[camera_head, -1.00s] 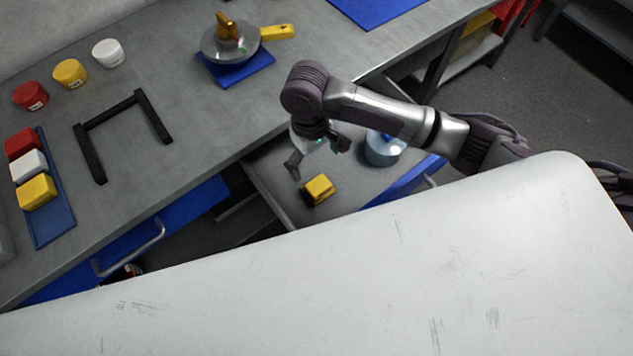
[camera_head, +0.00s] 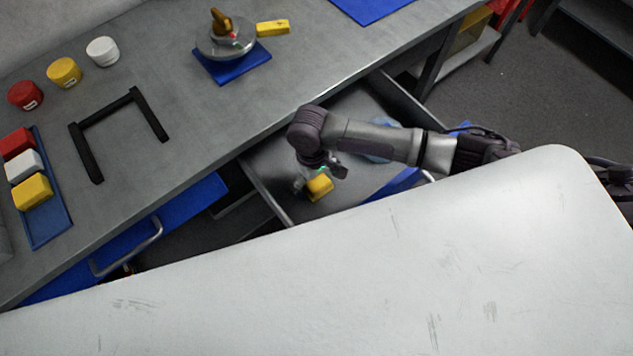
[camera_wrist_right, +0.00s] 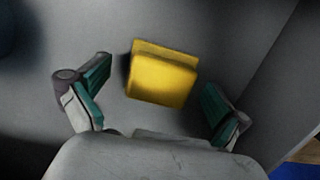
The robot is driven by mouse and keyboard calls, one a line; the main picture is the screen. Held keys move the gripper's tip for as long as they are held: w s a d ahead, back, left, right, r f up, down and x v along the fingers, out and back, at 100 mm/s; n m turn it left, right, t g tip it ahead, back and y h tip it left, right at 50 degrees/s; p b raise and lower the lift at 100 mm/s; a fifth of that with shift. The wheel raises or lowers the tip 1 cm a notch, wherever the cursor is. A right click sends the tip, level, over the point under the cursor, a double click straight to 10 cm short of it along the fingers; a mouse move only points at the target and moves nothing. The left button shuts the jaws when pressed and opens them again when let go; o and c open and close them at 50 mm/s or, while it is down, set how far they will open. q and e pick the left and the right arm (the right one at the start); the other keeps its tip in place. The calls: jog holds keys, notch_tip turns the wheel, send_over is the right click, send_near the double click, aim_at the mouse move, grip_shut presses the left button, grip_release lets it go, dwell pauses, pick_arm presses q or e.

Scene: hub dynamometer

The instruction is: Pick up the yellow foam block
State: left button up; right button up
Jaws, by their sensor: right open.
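A yellow foam block (camera_head: 320,187) lies on the grey floor of an open drawer (camera_head: 268,188), partly hidden by my right gripper in the head view. My right gripper (camera_head: 321,176) is over the drawer, just above the block. In the right wrist view the block (camera_wrist_right: 162,74) lies between and a little beyond the two spread fingers of the gripper (camera_wrist_right: 152,97), with a gap on each side. The right gripper is open and empty. Another yellow block (camera_head: 33,191) lies on a blue tray (camera_head: 48,229) at the left. My left gripper is not in view.
A bluish round object (camera_head: 378,153) in the drawer is partly hidden behind my right arm. The drawer walls stand close around the gripper. On the bench are a black frame (camera_head: 90,150), several small round containers (camera_head: 64,72) and a disc device (camera_head: 226,40) with a yellow handle.

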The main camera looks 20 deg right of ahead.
aim_at(316, 181)
jog(key=c, duration=1.3)
jog(key=shift+c, duration=0.2)
jog(key=shift+c, duration=0.9)
notch_tip(316, 181, up, 10)
jog(key=shift+r+p, duration=0.1)
jog(key=shift+p, duration=0.25)
